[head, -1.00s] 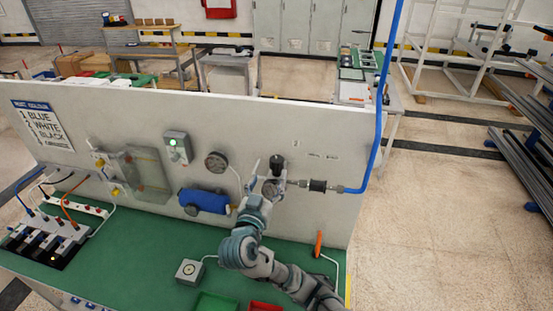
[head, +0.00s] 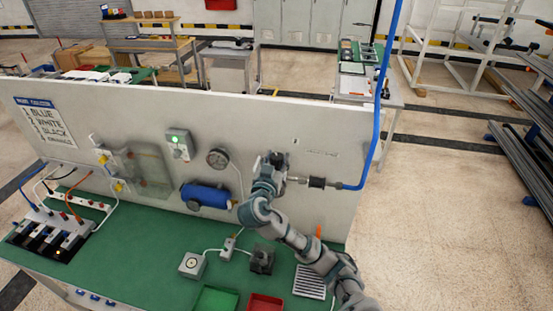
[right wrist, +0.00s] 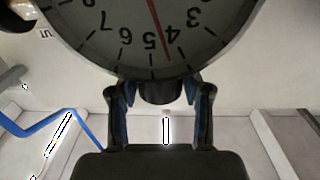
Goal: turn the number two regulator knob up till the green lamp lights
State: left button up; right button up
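My right gripper (head: 273,160) is at the regulator on the white panel and hides most of it in the head view. In the right wrist view, the regulator's round gauge (right wrist: 100,20) appears upside down, its red needle between 4 and 5. The dark knob (right wrist: 160,92) lies between the two fingers of my right gripper (right wrist: 160,98). The fingers stand apart on both sides of it, with narrow gaps seeming to show. A green lamp (head: 173,140) on a grey box on the panel looks lit. No number on the regulator is readable. My left gripper is out of view.
A pipe fitting (head: 317,182) and blue hose (head: 380,110) run right of the regulator. A second gauge (head: 218,158) and a blue cylinder (head: 204,195) are to its left. Below, the green bench (head: 140,245) carries a dark block (head: 262,258) and green (head: 215,300) and red (head: 265,303) trays.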

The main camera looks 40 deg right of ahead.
jog(key=c, duration=0.6)
jog(key=shift+o, duration=0.2)
jog(key=shift+n+t+y, duration=0.3)
jog(key=shift+t, duration=0.1)
